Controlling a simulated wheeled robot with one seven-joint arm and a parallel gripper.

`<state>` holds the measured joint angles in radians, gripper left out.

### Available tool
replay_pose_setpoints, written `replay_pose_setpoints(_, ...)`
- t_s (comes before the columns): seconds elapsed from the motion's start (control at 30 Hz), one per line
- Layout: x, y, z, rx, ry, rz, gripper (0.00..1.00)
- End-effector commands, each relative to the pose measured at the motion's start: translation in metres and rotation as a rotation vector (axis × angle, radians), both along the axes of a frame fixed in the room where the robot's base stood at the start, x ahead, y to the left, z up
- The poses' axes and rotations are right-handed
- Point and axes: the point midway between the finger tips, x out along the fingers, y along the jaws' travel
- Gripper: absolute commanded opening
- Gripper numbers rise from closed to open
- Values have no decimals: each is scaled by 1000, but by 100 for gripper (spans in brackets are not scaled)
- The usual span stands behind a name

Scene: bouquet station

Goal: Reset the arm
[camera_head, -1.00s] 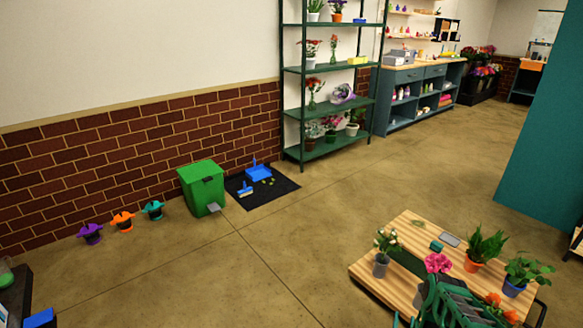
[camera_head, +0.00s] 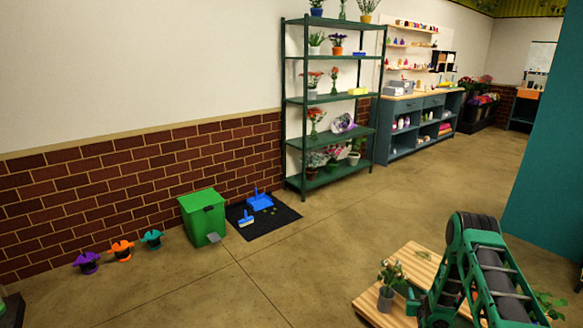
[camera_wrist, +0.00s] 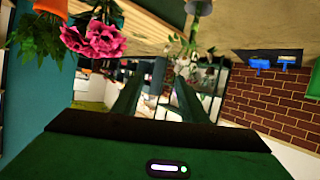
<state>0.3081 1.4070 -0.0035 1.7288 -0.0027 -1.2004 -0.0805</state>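My arm, green with dark joints, is raised at the lower right of the head view, in front of the wooden table (camera_head: 420,262). My gripper shows in the wrist view (camera_wrist: 157,88), which is upside down. Its two green fingers are apart with nothing held between them. Pink flowers (camera_wrist: 94,40) and a leafy plant (camera_wrist: 38,35) hang at the upper left of that view, apart from the fingers. A small potted plant (camera_head: 388,284) stands on the table's left part. My arm hides most of the table and the other plants on it.
A green bin (camera_head: 203,217), a black mat (camera_head: 277,218) with a blue dustpan (camera_head: 260,201), and purple, orange and teal items (camera_head: 122,250) line the brick wall. A green shelf (camera_head: 333,132) and blue counter (camera_head: 402,143) stand behind. A teal panel (camera_head: 552,175) is at right. The middle floor is clear.

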Motion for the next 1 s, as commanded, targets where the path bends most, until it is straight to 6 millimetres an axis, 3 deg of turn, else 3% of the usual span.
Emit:
replay_pose_setpoints(0.03,7,-4,20,-1,19,1,39)
replay_pose_setpoints(0.23,14,-17,83,5,132,-8,39)
replay_pose_setpoints(0.47,2,-28,156,22,258,-35,39)
replay_pose_setpoints(0.77,-46,-33,249,59,416,-87,39)
replay_pose_setpoints(1.0,-107,-29,316,105,537,-139,39)
